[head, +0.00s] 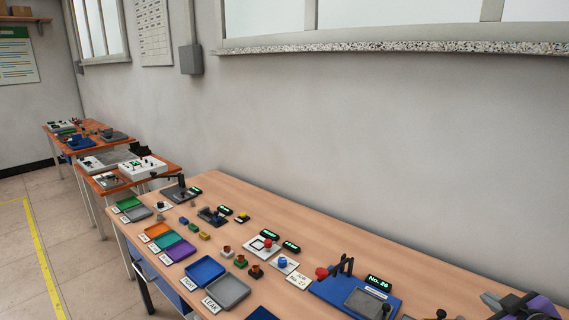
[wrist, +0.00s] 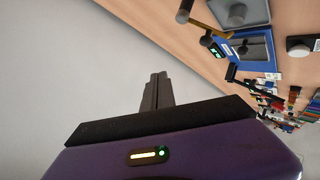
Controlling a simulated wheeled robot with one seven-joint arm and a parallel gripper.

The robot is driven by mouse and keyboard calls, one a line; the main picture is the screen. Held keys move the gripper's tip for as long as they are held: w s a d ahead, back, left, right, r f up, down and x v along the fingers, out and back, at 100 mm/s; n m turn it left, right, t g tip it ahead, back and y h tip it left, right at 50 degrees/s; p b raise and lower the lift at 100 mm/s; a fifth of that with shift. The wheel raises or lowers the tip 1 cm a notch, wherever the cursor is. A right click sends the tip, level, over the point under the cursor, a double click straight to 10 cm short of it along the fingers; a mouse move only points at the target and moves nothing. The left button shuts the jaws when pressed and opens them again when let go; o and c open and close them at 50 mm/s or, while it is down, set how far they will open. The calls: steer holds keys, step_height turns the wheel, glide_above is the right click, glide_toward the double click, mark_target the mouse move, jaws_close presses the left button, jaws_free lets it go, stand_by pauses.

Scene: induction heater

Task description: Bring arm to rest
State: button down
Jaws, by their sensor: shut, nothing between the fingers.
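My gripper shows in the wrist view (wrist: 158,78), with its dark fingers together and nothing between them. It is in the air, with the pale wall behind it and the wooden bench at the upper right of that view. In the head view a purple and grey part of my arm (head: 525,305) shows at the lower right corner, over the right end of the bench.
A blue tray (head: 204,271) stands near the front edge. More benches stand at the far left. The bench's back strip is clear.

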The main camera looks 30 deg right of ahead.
steer(key=s+a+m+t+h, duration=0.1)
steer(key=s+a+m+t, duration=0.15)
steer(key=a, duration=1.05)
steer(key=s+a+m+t, duration=0.15)
steer(key=a+t, duration=0.25)
steer(key=a, duration=0.9)
steer(key=s+a+f+n+y, duration=0.1)
steer(key=s+a+n+y, duration=0.1)
steer(key=s+a+y, duration=0.2)
steer(key=s+a+n+g+y, duration=0.1)
steer(key=s+a+y, duration=0.3)
steer(key=s+a, duration=0.4)
steer(key=a+n, duration=0.1)
steer(key=a, duration=0.4)
steer(key=shift+s+a+f+n+y, duration=0.25)
steer(key=shift+s+f+n+y, duration=0.05)
steer(key=shift+f, duration=0.05)
